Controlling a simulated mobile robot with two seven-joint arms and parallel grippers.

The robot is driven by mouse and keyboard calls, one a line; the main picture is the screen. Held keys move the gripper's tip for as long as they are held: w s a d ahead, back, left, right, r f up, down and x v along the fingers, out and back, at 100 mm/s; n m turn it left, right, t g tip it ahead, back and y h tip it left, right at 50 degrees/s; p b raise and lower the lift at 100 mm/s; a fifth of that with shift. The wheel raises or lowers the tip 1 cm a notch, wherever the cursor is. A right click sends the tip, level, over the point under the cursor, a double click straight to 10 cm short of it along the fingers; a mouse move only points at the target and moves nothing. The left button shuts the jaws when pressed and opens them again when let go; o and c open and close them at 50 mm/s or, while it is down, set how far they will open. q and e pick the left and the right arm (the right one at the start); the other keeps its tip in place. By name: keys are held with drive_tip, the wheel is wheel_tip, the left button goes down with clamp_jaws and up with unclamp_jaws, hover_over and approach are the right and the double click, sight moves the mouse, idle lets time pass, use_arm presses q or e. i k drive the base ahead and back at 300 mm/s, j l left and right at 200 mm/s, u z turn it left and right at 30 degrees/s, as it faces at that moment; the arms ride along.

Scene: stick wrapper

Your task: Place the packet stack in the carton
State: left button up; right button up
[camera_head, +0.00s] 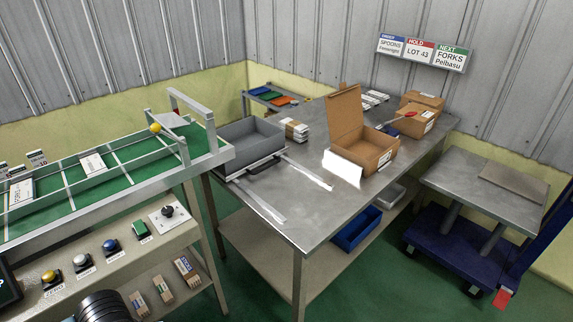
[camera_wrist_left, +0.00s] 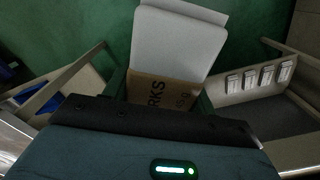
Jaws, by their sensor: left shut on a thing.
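The open carton (camera_head: 382,157) stands on the steel table, its tall back flap raised and a white sheet or flap at its front left. Its inside shows only in part. In the left wrist view, my left gripper (camera_wrist_left: 163,95) is shut on a packet stack (camera_wrist_left: 180,42), white with a brown band (camera_wrist_left: 160,94) printed with partly hidden dark letters ending in "RKS". The gripper and stack are over the green floor in that view. In the head view only a dark part of my left arm shows at the bottom. My right gripper is not in view.
A grey tray (camera_head: 250,146) and another banded packet stack (camera_head: 294,129) are on the steel table (camera_head: 290,215), left of the carton. Closed cartons (camera_head: 411,121) stand behind it. A green-bedded conveyor (camera_head: 120,168) is at left. A blue-based cart (camera_head: 450,240) is at right.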

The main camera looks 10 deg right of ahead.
sight(363, 156)
drive_tip(key=i+l+z, duration=0.1)
drive_tip(key=l, duration=0.4)
drive_tip(key=i+l+z, duration=0.1)
drive_tip(key=i+l, duration=0.2)
drive_tip(key=l, duration=0.2)
drive_tip(key=i+l+z, duration=0.1)
drive_tip(key=l, duration=0.35)
drive_tip(key=i+l+z, duration=0.1)
drive_tip(key=i+l, duration=0.25)
drive_tip(key=i+l+z, duration=0.1)
drive_tip(key=i+l, duration=0.15)
drive_tip(key=l, duration=0.3)
drive_tip(key=i+l+z, duration=0.1)
drive_tip(key=i+l, duration=0.15)
drive_tip(key=l, duration=0.15)
